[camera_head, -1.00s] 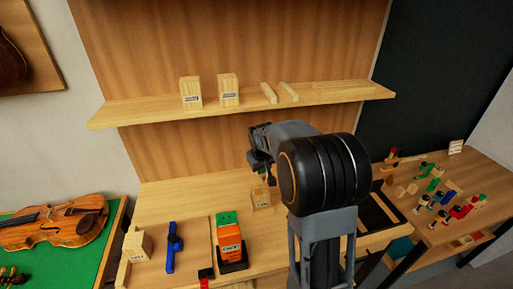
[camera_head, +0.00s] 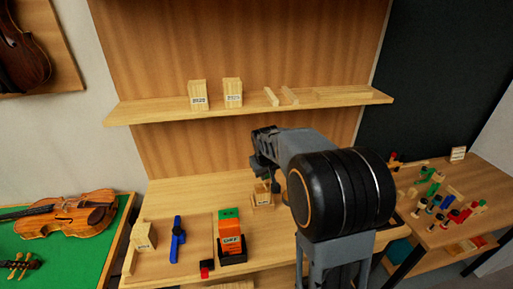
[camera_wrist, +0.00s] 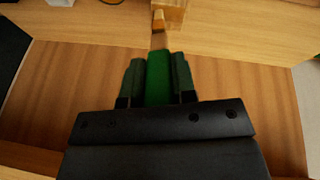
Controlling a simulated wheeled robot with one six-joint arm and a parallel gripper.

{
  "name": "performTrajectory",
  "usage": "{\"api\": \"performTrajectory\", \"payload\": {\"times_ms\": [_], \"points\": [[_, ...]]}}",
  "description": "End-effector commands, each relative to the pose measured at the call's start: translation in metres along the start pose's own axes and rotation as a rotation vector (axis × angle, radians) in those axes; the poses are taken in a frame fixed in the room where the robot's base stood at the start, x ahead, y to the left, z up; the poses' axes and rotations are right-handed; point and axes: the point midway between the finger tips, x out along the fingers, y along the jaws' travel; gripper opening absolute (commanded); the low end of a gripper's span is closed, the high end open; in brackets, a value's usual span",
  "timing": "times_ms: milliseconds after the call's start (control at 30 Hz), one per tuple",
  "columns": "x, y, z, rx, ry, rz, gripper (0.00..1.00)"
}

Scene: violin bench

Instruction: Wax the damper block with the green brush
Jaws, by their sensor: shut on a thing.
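My gripper (camera_wrist: 158,85) is shut on the green brush (camera_wrist: 158,78), whose handle sits between the two fingers in the wrist view. Its pale tan tip (camera_wrist: 158,40) points away from me toward a light wooden block (camera_wrist: 175,12) at the top edge. The tip overlaps the block's near side in the picture; I cannot tell whether they touch. In the head view my gripper (camera_head: 262,166) is just above this small labelled block (camera_head: 262,198) on the bench. The label is too small to read, so I cannot tell which block is the damper block.
On the bench are another block (camera_head: 144,236), a blue tool (camera_head: 177,240) and an orange box (camera_head: 231,243). A violin (camera_head: 70,214) lies left. A side table (camera_head: 440,250) holds several small coloured pieces.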

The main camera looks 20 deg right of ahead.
Motion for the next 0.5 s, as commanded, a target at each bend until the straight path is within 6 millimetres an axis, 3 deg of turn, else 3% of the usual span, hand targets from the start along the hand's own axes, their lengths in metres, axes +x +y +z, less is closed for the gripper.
{"api": "performTrajectory", "payload": {"times_ms": [500], "points": [[-0.047,0.005,-0.016,-0.006,0.003,-0.002,0.01]]}}
